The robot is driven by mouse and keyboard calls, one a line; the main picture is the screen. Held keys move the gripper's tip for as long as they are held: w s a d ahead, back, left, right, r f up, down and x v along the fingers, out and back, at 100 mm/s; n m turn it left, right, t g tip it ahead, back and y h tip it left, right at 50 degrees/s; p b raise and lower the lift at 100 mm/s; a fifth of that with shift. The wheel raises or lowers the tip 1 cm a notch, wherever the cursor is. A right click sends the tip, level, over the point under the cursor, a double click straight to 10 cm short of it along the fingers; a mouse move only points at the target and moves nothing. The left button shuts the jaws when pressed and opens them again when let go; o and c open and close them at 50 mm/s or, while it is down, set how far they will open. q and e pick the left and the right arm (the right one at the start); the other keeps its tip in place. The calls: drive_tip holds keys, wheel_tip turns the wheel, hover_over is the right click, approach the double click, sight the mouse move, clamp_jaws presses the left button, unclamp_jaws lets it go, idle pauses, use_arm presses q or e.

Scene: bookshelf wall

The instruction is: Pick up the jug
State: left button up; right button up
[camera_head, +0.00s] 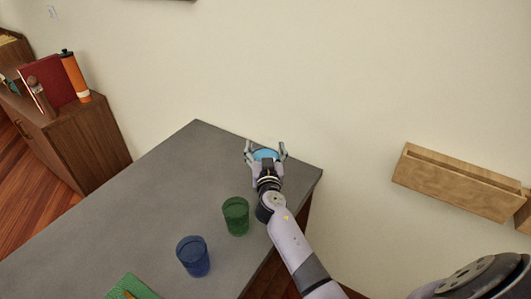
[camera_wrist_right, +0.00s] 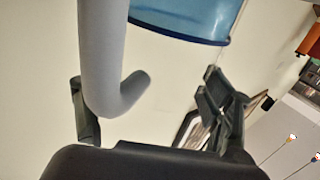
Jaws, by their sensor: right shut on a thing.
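The jug (camera_head: 265,154) shows as a light blue shape at the far right corner of the grey table, largely hidden by my right gripper (camera_head: 265,152). In the right wrist view its translucent blue body (camera_wrist_right: 180,18) is at the top, cut off by the frame. A thick grey curved piece, which looks like its handle (camera_wrist_right: 105,60), comes down between the dark fingers of my right gripper (camera_wrist_right: 150,110). The gripper is shut on the jug. I cannot tell whether the jug touches the table. My left gripper is not in view.
A green cup (camera_head: 236,215) and a blue cup (camera_head: 194,256) stand nearer on the grey table (camera_head: 130,205). A green item (camera_head: 132,287) lies at the front edge of view. A wooden wall box (camera_head: 455,182) is to the right, a brown cabinet (camera_head: 85,140) to the left.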

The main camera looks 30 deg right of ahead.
wheel_tip(320, 180, up, 19)
drive_tip(key=shift+f, duration=0.2)
idle(0.6)
drive_tip(key=shift+f, duration=0.1)
idle(0.6)
